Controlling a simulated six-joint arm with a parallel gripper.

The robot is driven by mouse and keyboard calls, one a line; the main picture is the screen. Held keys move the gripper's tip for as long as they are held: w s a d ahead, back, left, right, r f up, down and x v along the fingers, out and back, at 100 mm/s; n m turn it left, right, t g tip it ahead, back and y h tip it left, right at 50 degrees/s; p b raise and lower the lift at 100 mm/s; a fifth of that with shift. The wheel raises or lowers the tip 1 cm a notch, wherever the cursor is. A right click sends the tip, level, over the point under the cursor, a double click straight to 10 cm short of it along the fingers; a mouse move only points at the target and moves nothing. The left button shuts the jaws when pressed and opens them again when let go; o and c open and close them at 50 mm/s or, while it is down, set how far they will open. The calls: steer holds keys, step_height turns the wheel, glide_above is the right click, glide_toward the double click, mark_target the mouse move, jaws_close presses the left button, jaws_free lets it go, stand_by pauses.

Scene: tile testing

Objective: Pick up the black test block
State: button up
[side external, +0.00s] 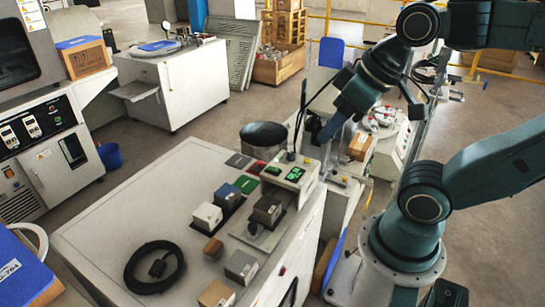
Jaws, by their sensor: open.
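A black block (267,210) sits on the dark plate of a small tester near the right edge of the white bench. My gripper (316,133) hangs at the end of the arm, above and behind the tester, toward the bench's far right end. It is open, apart from the blocks, and nothing shows between its fingers. The fingers are small and dark here, so their exact outline is hard to make out.
The tester's display housing (291,175) stands just behind the black block. Green (245,184), red and dark tiles lie beyond. A coiled black cable (154,267) lies front left. Brown (213,248), grey (241,266) and tan (216,294) blocks line the front. The bench's left side is mostly clear.

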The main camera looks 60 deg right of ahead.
steer(key=o, duration=0.8)
steer(key=m+g+y, duration=0.1)
steer(key=m+g, duration=0.4)
steer(key=m, duration=1.2)
glide_above(268, 203)
steer(key=d, duration=0.1)
step_height(268, 203, down, 18)
steer(key=shift+d+f+m+g, duration=0.3)
steer(key=shift+f+m, duration=0.2)
steer(key=shift+f, duration=0.3)
steer(key=shift+a+f, duration=0.2)
steer(key=shift+f, duration=1.2)
steer(key=shift+a+f, duration=0.15)
steer(key=shift+f, duration=1.3)
steer(key=shift+a+f, duration=0.2)
steer(key=shift+f, duration=1.2)
